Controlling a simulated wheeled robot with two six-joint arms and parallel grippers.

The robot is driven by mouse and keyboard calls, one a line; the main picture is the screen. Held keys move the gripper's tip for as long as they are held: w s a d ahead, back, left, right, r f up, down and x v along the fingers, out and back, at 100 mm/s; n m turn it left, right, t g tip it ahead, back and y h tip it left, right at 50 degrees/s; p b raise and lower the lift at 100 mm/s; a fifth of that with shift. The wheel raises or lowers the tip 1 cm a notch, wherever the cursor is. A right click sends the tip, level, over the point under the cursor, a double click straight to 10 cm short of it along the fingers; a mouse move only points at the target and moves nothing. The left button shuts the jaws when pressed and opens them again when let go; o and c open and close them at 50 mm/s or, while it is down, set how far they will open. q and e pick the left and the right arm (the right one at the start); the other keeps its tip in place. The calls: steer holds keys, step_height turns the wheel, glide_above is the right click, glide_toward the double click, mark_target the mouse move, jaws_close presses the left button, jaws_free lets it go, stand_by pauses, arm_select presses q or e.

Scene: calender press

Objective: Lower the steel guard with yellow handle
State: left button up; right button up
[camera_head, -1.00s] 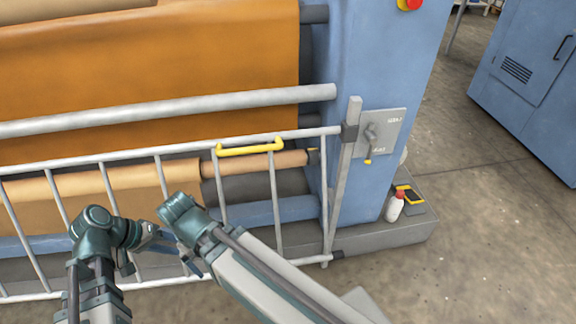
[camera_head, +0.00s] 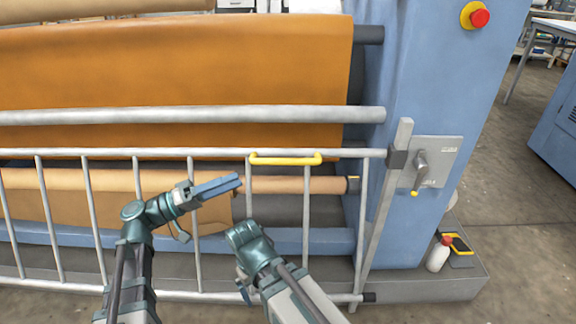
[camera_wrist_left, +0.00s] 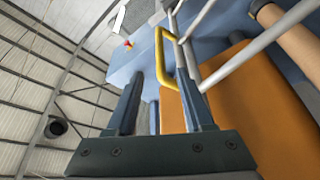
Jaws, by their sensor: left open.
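The steel guard (camera_head: 98,225) is a grey barred frame across the front of the machine. Its yellow handle (camera_head: 286,160) is on the top rail, near the right end. My left gripper (camera_head: 226,185) is left of the handle and a little lower, apart from it, with its fingers pointing right. In the left wrist view the open, empty jaws (camera_wrist_left: 160,80) point towards the handle (camera_wrist_left: 161,58), which shows beyond the fingertips. My right gripper (camera_head: 244,245) is low in front of the guard; its fingers are mostly hidden.
A grey post (camera_head: 387,200) stands at the guard's right end, beside a plate with a lever (camera_head: 420,170). A red stop button (camera_head: 480,17) is on the blue housing (camera_head: 440,90). A white bottle (camera_head: 437,256) and a yellow-black device (camera_head: 459,244) sit on the base ledge.

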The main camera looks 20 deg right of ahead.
mark_target(283, 162)
arm_select(q)
steer(key=p+x, duration=0.2)
steer(key=x, duration=1.1)
steer(key=shift+d+p, duration=0.4)
jaws_close()
stand_by(0.8)
